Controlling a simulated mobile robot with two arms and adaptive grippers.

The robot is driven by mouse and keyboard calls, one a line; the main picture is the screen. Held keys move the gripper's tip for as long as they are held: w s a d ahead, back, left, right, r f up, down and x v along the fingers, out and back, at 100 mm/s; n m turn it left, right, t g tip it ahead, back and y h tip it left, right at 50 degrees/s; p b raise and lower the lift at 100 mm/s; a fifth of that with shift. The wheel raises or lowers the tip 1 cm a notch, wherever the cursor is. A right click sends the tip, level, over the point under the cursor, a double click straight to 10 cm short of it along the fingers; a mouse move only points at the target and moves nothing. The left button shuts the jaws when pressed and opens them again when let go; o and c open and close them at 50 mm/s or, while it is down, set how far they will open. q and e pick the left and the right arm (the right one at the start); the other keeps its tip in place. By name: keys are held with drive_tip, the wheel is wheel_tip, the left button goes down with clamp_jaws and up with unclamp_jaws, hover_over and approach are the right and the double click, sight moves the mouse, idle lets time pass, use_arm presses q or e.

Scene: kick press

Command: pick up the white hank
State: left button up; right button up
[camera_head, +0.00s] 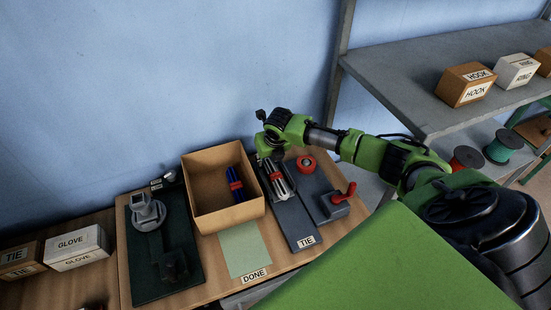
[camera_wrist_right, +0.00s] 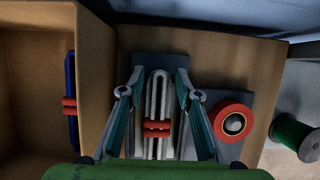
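The white hank (camera_head: 281,185) lies on the dark TIE board (camera_head: 299,219), with a red band around it. In the right wrist view the white hank (camera_wrist_right: 151,146) stands upright in the picture as long pale loops, its red band across the lower middle. My right gripper (camera_head: 270,155) is over the far end of the hank. In the wrist view its two fingers (camera_wrist_right: 160,96) are apart, one on each side of the hank, with visible gaps. It is open and holds nothing. My left gripper is not in view.
Left of the hank stands an open cardboard box (camera_head: 205,205) holding a blue hank (camera_head: 236,183) with a red band. A red spool (camera_head: 306,164) and a red-handled device (camera_head: 341,201) are to the right. A green DONE mat (camera_head: 243,247) lies clear in front.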

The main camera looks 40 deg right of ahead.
sight(269, 170)
clamp_jaws()
drive_tip(key=shift+r, duration=0.15)
drive_tip(key=shift+w+r+b, duration=0.1)
drive_tip(key=shift+r+b, duration=0.15)
drive_tip(key=shift+b, duration=0.1)
wheel_tip(269, 170, up, 2)
drive_tip(key=shift+r+b, duration=0.25)
drive_tip(key=shift+b, duration=0.55)
drive_tip(key=s+r, duration=0.1)
drive_tip(key=s+a+r, duration=0.1)
drive_tip(key=r, duration=0.1)
drive_tip(key=s+a+r+b, duration=0.1)
drive_tip(key=shift+s+r, duration=0.35)
drive_tip(key=shift+r, duration=0.05)
drive_tip(key=s+a+r+b, duration=0.2)
drive_tip(key=s+a+r, duration=0.3)
drive_tip(key=s, duration=0.3)
drive_tip(key=shift+s, duration=0.25)
